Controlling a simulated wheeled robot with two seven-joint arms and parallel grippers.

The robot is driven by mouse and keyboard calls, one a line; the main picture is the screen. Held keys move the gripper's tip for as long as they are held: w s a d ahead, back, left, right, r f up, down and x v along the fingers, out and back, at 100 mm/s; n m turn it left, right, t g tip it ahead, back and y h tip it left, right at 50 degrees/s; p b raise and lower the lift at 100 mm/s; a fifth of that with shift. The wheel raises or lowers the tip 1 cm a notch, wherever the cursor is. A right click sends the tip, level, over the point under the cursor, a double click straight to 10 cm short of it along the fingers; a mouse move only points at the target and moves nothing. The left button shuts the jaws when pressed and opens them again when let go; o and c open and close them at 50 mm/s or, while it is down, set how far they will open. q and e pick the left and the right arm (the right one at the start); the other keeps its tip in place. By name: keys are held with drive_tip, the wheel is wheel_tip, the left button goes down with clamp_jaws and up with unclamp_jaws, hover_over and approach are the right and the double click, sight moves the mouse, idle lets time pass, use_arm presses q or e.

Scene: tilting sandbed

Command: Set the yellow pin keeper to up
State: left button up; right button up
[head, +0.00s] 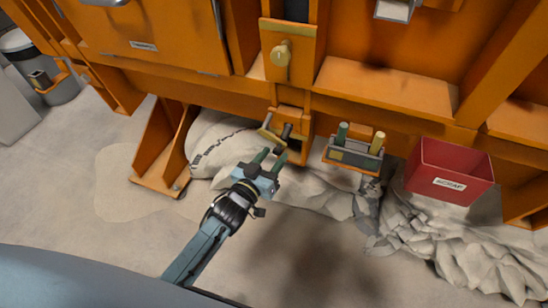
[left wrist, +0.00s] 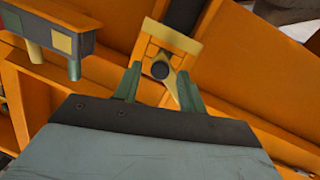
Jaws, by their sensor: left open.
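A yellowish flap-like piece, which looks like the pin keeper (left wrist: 173,88), sits beside a dark round pin end (left wrist: 160,70) on an orange bracket in the left wrist view. In the head view the bracket (head: 294,116) is low on the orange frame, with a dark pin and a small yellow bar (head: 266,131) at its front. My left gripper (head: 271,157) is open just in front of and below it. In the left wrist view its green fingers (left wrist: 159,88) stand either side of the flap, the right one nearer. Contact cannot be told. My right gripper is not in view.
A brass-coloured knob (head: 281,54) is on a plate above the bracket. To the right are a small holder (head: 345,155) with green and yellow pegs and a red scrap bin (head: 459,189). A pale sack (head: 215,140) and rubble lie below.

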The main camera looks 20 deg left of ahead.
use_arm(q)
drive_tip(key=shift+w+d, duration=0.15)
drive_tip(key=shift+w, duration=0.45)
clamp_jaws()
